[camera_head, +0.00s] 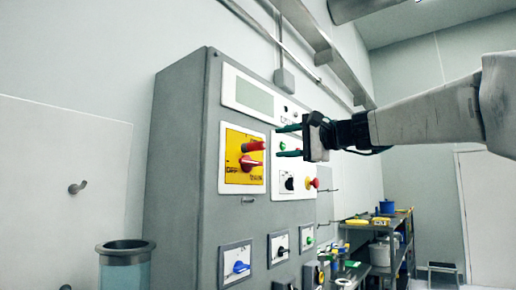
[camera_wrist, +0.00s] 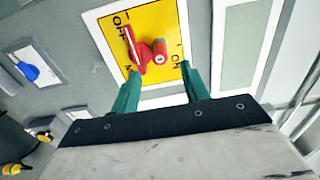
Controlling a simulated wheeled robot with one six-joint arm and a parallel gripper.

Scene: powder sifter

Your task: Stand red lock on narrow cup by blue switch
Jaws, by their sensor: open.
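The red lock (camera_head: 253,146) is on the yellow switch plate (camera_head: 232,178) of the grey cabinet, just above a red rotary handle (camera_head: 250,164). In the wrist view the lock (camera_wrist: 160,51) shows a round end with a small grey centre, beside the handle (camera_wrist: 133,47). My gripper (camera_head: 281,140) is open and empty, its green fingers pointing at the panel. In the wrist view my gripper (camera_wrist: 162,74) has its fingertips spread below the lock. The blue switch (camera_head: 238,267) is low on the cabinet. A bluish cylindrical cup (camera_head: 124,248) with a grey rim stands left of it.
A red mushroom button (camera_head: 313,183) and a black switch (camera_head: 288,184) stick out right of the yellow plate. A lower black switch (camera_head: 280,250) is beside the blue one. A hook (camera_head: 78,187) is on the left wall. A cluttered shelf (camera_head: 380,225) stands behind right.

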